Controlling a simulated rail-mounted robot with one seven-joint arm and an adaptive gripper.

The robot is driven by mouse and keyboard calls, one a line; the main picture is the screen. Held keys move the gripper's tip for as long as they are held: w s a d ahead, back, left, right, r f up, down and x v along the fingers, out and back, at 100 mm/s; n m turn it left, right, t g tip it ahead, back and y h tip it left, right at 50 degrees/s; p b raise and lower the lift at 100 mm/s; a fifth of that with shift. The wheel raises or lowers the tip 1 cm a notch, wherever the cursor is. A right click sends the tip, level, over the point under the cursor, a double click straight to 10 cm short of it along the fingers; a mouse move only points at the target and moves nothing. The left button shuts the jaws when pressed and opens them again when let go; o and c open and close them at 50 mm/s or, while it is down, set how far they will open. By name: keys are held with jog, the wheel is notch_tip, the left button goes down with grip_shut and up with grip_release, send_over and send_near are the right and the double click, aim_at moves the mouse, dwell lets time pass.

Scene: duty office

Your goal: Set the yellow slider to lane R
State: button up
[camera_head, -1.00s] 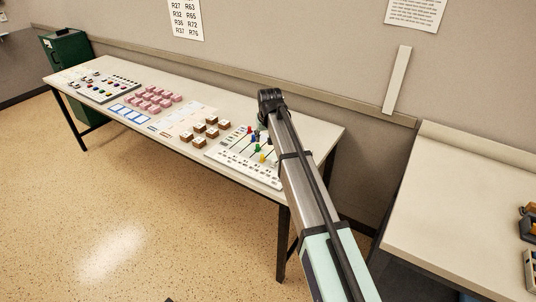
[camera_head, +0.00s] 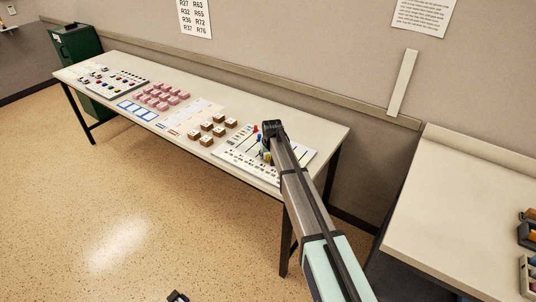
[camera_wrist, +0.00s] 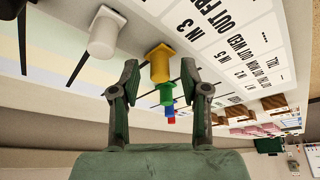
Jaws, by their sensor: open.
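The slider board (camera_head: 228,149) lies at the right end of the long table. In the wrist view the yellow slider (camera_wrist: 160,62) is a knob standing up between my gripper's (camera_wrist: 159,78) two open fingertips, with a visible gap on each side. I cannot tell whether a finger touches it. In the wrist view a white knob (camera_wrist: 104,32) is left of the fingers. No lane R mark is readable.
Green (camera_wrist: 166,93), blue (camera_wrist: 168,106) and red (camera_wrist: 171,119) knobs line up beyond the yellow one. Printed labels (camera_wrist: 225,40) lie beside the lanes. Brown blocks (camera_head: 207,140) and pink blocks (camera_head: 160,96) stand farther left on the table (camera_head: 185,152).

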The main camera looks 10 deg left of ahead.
jog(key=shift+f, duration=0.15)
grip_shut()
jog(key=shift+w+d, duration=0.1)
jog(key=shift+w, duration=0.15)
jog(key=w+d+b, duration=0.1)
jog(key=w+d, duration=0.1)
jog(key=w, duration=0.2)
jog(key=w+d+b, duration=0.2)
jog(key=w, duration=0.2)
jog(key=w+d+b, duration=0.2)
jog(key=w, duration=0.2)
jog(key=shift+w+d, duration=0.3)
jog(key=shift+d, duration=0.1)
jog(key=shift+w+d, duration=0.2)
jog(key=shift+w, duration=0.1)
grip_release()
jog(key=shift+w+d, duration=0.1)
